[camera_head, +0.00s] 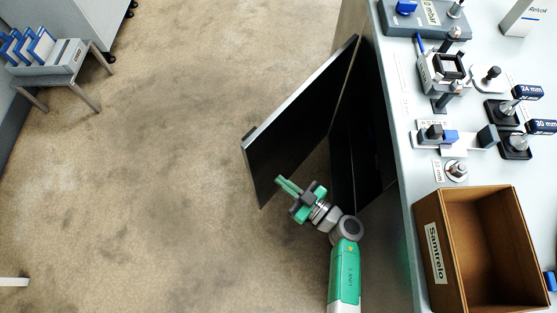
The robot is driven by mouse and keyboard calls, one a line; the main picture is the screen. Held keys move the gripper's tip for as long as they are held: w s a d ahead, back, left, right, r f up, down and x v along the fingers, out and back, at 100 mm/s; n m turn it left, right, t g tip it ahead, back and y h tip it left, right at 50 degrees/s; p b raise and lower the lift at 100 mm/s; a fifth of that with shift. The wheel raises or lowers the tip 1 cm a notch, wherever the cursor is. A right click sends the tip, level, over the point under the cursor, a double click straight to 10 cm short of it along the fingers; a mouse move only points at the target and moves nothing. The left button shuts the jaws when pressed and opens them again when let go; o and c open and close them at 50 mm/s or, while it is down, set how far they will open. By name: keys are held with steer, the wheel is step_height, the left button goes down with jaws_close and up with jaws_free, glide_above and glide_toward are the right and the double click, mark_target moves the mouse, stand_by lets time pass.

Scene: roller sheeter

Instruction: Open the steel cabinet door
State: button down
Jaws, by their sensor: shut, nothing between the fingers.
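The steel cabinet door (290,135) stands swung out from the cabinet under the worktop, at a wide angle. Its dark inner face is toward the right and its light edge runs along the upper left. The dark cabinet opening (345,150) shows between the door and the worktop. My gripper (279,183) is shut and empty. Its green fingers point up-left and overlap the lower inner part of the door in the picture. I cannot tell whether they touch it. The door handle is mostly hidden; a small dark piece shows at the door's outer edge.
The worktop (405,185) on the right holds a cardboard box (425,210), several metal fixtures and labelled gauge blocks. A small table (60,80) with a tray of blue-edged folders stands at the upper left. The floor (150,180) left of the door is clear.

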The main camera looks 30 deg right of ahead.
mark_target(255, 160)
steer(key=b+x, duration=0.2)
steer(key=x, duration=0.4)
steer(key=shift+w+a+f, duration=0.1)
steer(key=shift+w+f, duration=0.05)
steer(key=shift+w, duration=0.2)
steer(key=shift+w+a+b, duration=0.15)
steer(key=shift+w+b, duration=0.2)
steer(key=shift+w, duration=0.3)
